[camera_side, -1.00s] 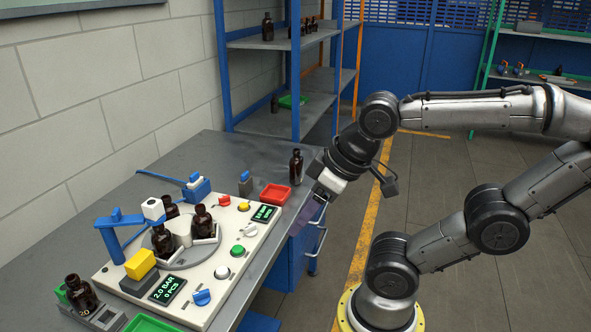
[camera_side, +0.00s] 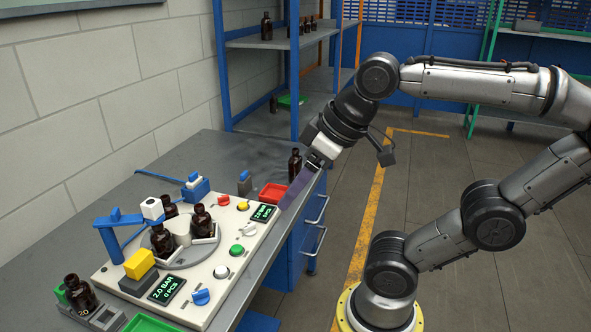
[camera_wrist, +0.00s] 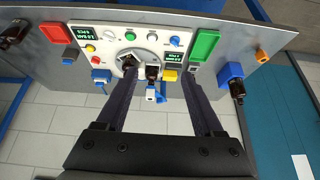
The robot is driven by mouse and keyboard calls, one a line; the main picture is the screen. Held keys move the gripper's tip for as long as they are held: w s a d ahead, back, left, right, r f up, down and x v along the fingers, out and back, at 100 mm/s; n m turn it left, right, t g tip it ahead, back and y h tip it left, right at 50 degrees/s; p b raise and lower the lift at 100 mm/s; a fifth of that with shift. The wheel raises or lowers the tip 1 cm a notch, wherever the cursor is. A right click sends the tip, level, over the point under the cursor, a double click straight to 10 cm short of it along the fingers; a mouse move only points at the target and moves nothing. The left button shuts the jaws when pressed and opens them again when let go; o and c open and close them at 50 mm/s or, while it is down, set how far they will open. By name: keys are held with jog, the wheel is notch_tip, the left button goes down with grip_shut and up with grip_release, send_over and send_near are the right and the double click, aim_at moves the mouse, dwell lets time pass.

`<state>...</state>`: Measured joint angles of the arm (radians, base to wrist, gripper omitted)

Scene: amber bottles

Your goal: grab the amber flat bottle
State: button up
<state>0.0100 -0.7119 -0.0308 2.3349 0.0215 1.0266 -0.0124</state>
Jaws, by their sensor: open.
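Several dark amber bottles are in view; I cannot tell for certain which is the flat one. One bottle (camera_side: 295,166) stands alone at the bench's far end, behind the red tray, and shows at the left of the wrist view (camera_wrist: 13,32). Others (camera_side: 203,221) stand on the round turntable of the white panel. Another (camera_side: 78,291) stands at the near left end, at the right of the wrist view (camera_wrist: 237,88).
The white panel (camera_side: 185,262) carries buttons, displays and a blue arm (camera_side: 112,218). A red tray (camera_side: 274,193) and a green tray (camera_side: 150,324) flank it. A shelf (camera_side: 265,122) with more bottles stands behind. The bench's back part is mostly clear.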

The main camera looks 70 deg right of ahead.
aim_at(295, 158)
jog(key=w+d+r+m+t, duration=0.2)
jog(key=w+t, duration=0.1)
jog(key=w, duration=0.6)
jog(key=w+d+r+m+t, duration=0.1)
jog(key=w+d+r+t, duration=0.15)
jog(key=w, duration=0.75)
jog(key=w+d+m+h, duration=0.3)
jog(key=w+d+h, duration=0.1)
jog(key=d, duration=0.4)
jog(key=w+d+m+h, duration=0.3)
jog(key=d+h, duration=0.1)
jog(key=d, duration=0.5)
jog(key=s+d+f+m+g+h, duration=0.3)
jog(key=s+d+m+g+h, duration=0.15)
jog(key=d, duration=0.45)
jog(key=s+d+f+m+g+h, duration=0.25)
jog(key=s+d+g+h, duration=0.2)
jog(key=d, duration=0.45)
notch_tip(295, 158, down, 23)
jog(key=h, duration=0.1)
jog(key=d, duration=0.4)
jog(key=w+d, duration=0.1)
jog(key=d, duration=0.4)
jog(key=w+d, duration=0.1)
jog(key=d, duration=0.3)
jog(key=shift+w+d, duration=0.15)
jog(key=shift+d, duration=0.25)
jog(key=c, duration=1)
grip_shut()
